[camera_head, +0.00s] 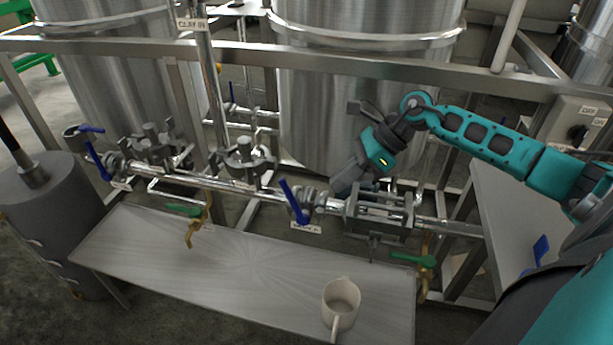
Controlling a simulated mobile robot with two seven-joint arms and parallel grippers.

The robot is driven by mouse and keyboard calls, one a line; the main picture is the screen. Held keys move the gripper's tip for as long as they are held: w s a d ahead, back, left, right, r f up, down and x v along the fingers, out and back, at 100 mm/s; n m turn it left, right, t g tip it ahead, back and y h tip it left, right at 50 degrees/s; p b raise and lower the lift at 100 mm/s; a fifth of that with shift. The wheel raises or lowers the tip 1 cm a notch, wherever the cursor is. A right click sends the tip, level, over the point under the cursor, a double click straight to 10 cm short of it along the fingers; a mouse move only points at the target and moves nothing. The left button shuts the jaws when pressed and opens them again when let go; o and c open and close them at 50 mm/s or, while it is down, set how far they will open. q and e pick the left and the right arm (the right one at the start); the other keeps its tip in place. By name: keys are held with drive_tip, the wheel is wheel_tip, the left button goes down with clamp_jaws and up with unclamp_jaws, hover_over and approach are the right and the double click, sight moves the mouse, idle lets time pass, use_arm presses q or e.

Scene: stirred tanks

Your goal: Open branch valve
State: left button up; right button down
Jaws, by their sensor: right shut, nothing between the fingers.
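A valve with a blue lever (294,202) sits on the horizontal steel pipe in the middle, with a small white label (306,226) below it. The label is too small to read surely, so I cannot tell whether this is the branch valve. Its lever stands steeply, tilted across the pipe. My right gripper (342,184) comes in from the right, shut and empty, pointing down and left. In the picture it is just right of and above that lever, and a gap shows between them. Another blue-lever valve (98,162) is on the pipe's left end. My left gripper is not in view.
Green-handled taps (183,210) and (413,259) hang below the pipe. A steel frame rail (300,58) crosses before large steel tanks (340,110). A grey cylinder (55,215) stands left.

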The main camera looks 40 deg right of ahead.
drive_tip(key=t, duration=0.2)
approach(292, 200)
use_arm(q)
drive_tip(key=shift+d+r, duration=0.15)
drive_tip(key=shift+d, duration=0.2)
use_arm(e)
drive_tip(key=shift+h, duration=0.3)
drive_tip(key=w+a+f, duration=0.2)
drive_tip(key=w+a, duration=0.1)
drive_tip(key=shift+w+a+f, duration=0.1)
drive_tip(key=shift+a+f, duration=0.2)
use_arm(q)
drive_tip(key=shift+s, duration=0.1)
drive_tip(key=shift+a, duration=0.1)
